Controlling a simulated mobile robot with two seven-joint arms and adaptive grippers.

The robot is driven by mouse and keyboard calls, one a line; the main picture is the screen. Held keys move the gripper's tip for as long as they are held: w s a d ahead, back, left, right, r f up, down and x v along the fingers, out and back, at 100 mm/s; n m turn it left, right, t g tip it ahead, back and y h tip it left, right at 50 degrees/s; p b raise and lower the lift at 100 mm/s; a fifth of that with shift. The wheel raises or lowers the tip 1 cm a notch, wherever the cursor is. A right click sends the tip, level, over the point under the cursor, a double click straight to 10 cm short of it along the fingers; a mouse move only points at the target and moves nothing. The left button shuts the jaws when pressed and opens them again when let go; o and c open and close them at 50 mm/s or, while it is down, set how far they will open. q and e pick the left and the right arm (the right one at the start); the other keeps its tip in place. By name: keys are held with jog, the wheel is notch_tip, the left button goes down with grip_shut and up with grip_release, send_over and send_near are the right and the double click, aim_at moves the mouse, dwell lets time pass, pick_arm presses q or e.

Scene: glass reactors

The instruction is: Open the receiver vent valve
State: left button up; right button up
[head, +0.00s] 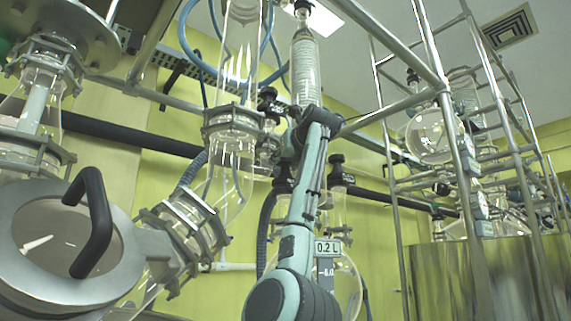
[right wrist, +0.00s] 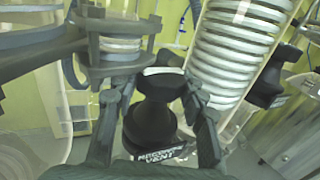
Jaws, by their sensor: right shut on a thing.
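The receiver vent valve shows in the right wrist view as a black knob (right wrist: 152,122) with a flared top and a light strip on it. A label reading "RECEIVER VENT" (right wrist: 163,155) sits at its base. My right gripper (right wrist: 157,92) has one dark finger on each side of the knob and is shut on it. In the head view my right arm reaches up from the bottom middle, and its gripper (head: 298,128) is small and partly hidden among dark fittings. The valve cannot be made out clearly there. My left gripper is not in view.
A coiled glass condenser (right wrist: 235,50) stands close right of the gripper. A clamped flange (right wrist: 118,50) is close at its upper left. In the head view a round flask (head: 345,285) marked 0.2 L hangs behind my arm, and a metal frame (head: 392,180) stands right.

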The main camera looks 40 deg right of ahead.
jog(key=n+y, duration=0.2)
jog(key=y, duration=0.2)
jog(key=n+y, duration=0.3)
jog(key=shift+d+t+y, duration=0.1)
jog(key=shift+t+y, duration=0.2)
jog(key=shift+y, duration=0.1)
jog(key=shift+n+g+y, duration=0.4)
jog(key=shift+n+y, duration=0.8)
jog(key=shift+y, duration=0.8)
jog(key=shift+n+g+y, duration=0.3)
jog(key=shift+n+y, duration=0.3)
jog(key=shift+y, duration=0.1)
jog(key=o, duration=0.9)
jog(key=v, duration=1.2)
jog(key=shift+o, duration=0.5)
